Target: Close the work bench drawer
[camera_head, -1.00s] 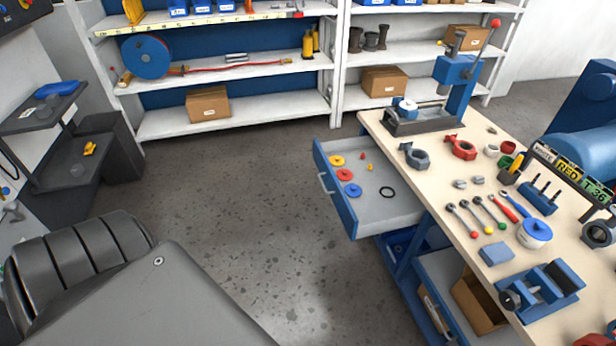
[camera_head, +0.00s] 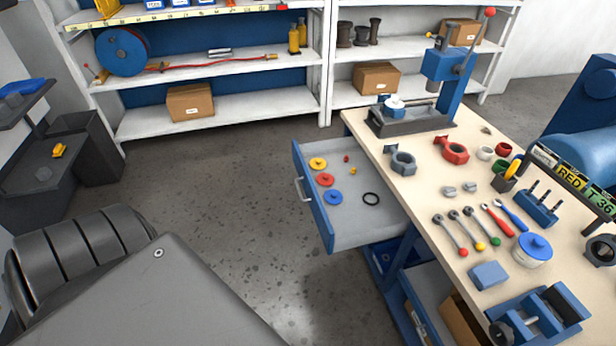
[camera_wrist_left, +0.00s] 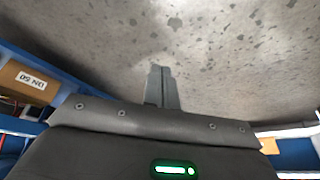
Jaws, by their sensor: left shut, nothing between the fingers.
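The work bench drawer (camera_head: 352,233) is pulled out from the left side of the work bench (camera_head: 428,192). Its blue front (camera_head: 314,199) has a grey handle (camera_head: 303,189) and faces left. Yellow, red and blue discs, a black ring and small red and yellow pieces lie inside it. No gripper shows in the head view. In the left wrist view my left gripper (camera_wrist_left: 162,70) is shut and empty, with speckled floor beyond its fingers. The drawer cannot be made out in that view. My right gripper is not in view.
The bench top carries a blue press (camera_head: 445,85), a blue vise (camera_head: 540,322), valve bodies and several tools. White shelves (camera_head: 215,118) stand along the back. A dark cart (camera_head: 60,160) stands at left. The floor (camera_head: 225,200) left of the drawer is clear.

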